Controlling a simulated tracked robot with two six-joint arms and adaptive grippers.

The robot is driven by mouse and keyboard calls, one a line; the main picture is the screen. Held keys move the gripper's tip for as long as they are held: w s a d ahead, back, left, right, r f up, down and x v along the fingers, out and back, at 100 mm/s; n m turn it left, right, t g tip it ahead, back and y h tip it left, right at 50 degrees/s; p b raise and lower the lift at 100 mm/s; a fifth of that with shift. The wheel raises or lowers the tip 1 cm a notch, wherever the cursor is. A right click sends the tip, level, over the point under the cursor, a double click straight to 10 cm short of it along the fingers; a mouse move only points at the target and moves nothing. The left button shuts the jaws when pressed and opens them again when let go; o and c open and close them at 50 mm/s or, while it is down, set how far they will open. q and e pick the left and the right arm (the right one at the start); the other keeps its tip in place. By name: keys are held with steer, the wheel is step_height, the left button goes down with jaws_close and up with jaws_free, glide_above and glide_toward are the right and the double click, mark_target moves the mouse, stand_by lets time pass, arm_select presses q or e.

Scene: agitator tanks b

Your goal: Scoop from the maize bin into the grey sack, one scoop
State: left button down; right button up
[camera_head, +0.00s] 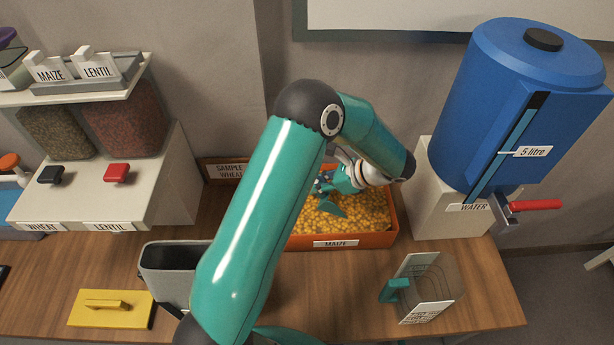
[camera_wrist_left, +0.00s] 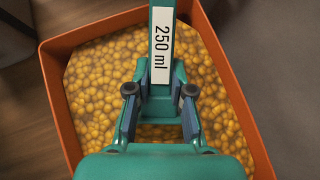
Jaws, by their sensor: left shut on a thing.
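The orange maize bin (camera_head: 376,240) stands at the middle of the table, full of yellow grains, with a MAIZE label on its front. My left gripper (camera_head: 338,183) is over the bin and shut on a teal scoop (camera_head: 328,207). In the left wrist view the fingers (camera_wrist_left: 159,97) close on the scoop, and its 250 ml label (camera_wrist_left: 162,48) shows above the grains. The scoop's bowl is mostly hidden, so I cannot tell its depth or load. The grey sack (camera_head: 172,256) stands open, left of my arm, partly hidden by it. My right gripper is not in view.
A yellow lidded piece (camera_head: 110,308) lies left of the sack. The blue water tank (camera_head: 520,110) is at right, with a red tap. Dispensers with wheat and lentil labels (camera_head: 106,226) stand at left.

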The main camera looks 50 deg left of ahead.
arm_select(q)
steer(key=shift+w+d+f+t+h, duration=0.15)
steer(key=shift+w+d+f+h, duration=0.15)
steer(key=shift+d, duration=0.35)
steer(key=shift+w+d+f+t+h, duration=0.15)
steer(key=shift+w+d+h, duration=0.2)
steer(key=shift+d, duration=0.25)
steer(key=shift+w+r+p, duration=0.1)
steer(key=shift+r+p, duration=0.25)
steer(key=shift+p, duration=0.15)
steer(key=a+r+h+p, duration=0.1)
steer(key=s+a+r+t+h+p, duration=0.1)
steer(key=r, duration=0.1)
steer(key=shift+s+t+h+p, duration=0.15)
steer(key=shift+t+h+p, duration=0.15)
steer(key=shift+h+p, duration=0.1)
steer(key=shift+s+a+r, duration=0.1)
steer(key=shift+a+r, duration=0.2)
steer(key=shift+s+a+r+t+h+p, duration=0.15)
steer(key=shift+s+a+r+h+p, duration=0.15)
steer(key=shift+a+r, duration=0.25)
steer(key=shift+s+a+r+t+h+p, duration=0.2)
steer(key=shift+s+a+r, duration=0.15)
steer(key=shift+a+r, duration=0.2)
steer(key=shift+s+a+r+h, duration=0.15)
steer(key=shift+s+a+r, duration=0.1)
steer(key=shift+a+r, duration=0.25)
steer(key=shift+s+a+r+h, duration=0.1)
steer(key=shift+s+a+r, duration=0.1)
steer(key=shift+a+r, duration=0.25)
